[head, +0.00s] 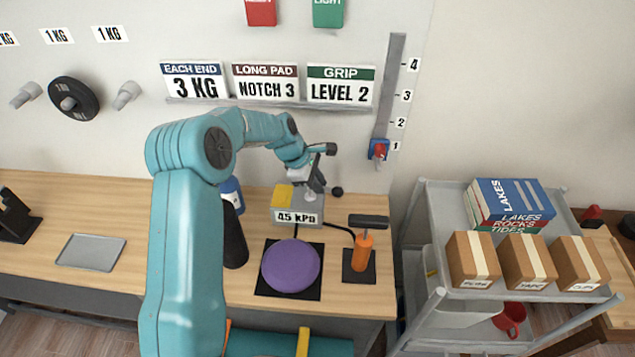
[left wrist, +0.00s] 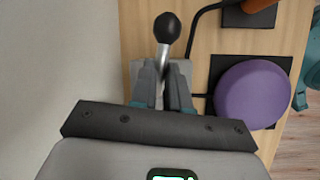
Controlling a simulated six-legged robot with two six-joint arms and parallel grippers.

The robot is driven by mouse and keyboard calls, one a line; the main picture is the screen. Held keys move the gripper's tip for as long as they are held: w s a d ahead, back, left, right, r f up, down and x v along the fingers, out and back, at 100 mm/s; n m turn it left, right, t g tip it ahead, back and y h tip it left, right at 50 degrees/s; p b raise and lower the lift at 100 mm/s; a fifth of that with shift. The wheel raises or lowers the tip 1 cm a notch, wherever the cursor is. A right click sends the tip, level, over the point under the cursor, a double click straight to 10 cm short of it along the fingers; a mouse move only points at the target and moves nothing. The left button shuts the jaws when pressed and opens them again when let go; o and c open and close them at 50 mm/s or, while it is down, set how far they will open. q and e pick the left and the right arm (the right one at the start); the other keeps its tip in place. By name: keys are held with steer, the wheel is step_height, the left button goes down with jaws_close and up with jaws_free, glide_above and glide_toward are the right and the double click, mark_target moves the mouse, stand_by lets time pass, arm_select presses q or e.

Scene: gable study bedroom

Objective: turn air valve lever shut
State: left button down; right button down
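The air valve is a grey box (head: 298,208) marked 45 kPa, with a yellow patch, on the wooden bench against the wall. Its lever ends in a black knob (head: 337,191), right of my left gripper. In the left wrist view the knob (left wrist: 167,27) tops a thin grey rod that runs down between the fingers. My left gripper (head: 314,188) is over the box; its fingers (left wrist: 163,75) are close together on both sides of the rod and appear shut on it. My right gripper is out of view.
A purple pad (head: 291,266) on a black mat and an orange-bodied pump (head: 362,250) with a black handle stand right in front of the box. A dark bottle (head: 234,235) stands left. A grey cart (head: 427,215) with boxes stands right of the bench.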

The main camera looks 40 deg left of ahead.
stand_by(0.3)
arm_select(q)
steer(key=m, duration=0.1)
steer(key=m+g+h, duration=0.1)
steer(key=m, duration=0.1)
steer(key=shift+s+m, duration=0.3)
steer(key=shift+s, duration=0.05)
steer(key=shift+s+a+m+g+h, duration=0.15)
steer(key=shift+m+g, duration=0.25)
steer(key=shift+m, duration=0.45)
steer(key=shift+s+d+m+g+h, duration=0.15)
steer(key=shift+m+g, duration=0.25)
steer(key=shift+m, duration=0.45)
steer(key=shift+a, duration=0.1)
steer(key=c, duration=1.1)
jaws_free()
steer(key=shift+s, duration=0.1)
steer(key=shift+r, duration=0.15)
steer(key=v, duration=0.7)
steer(key=shift+r, duration=0.15)
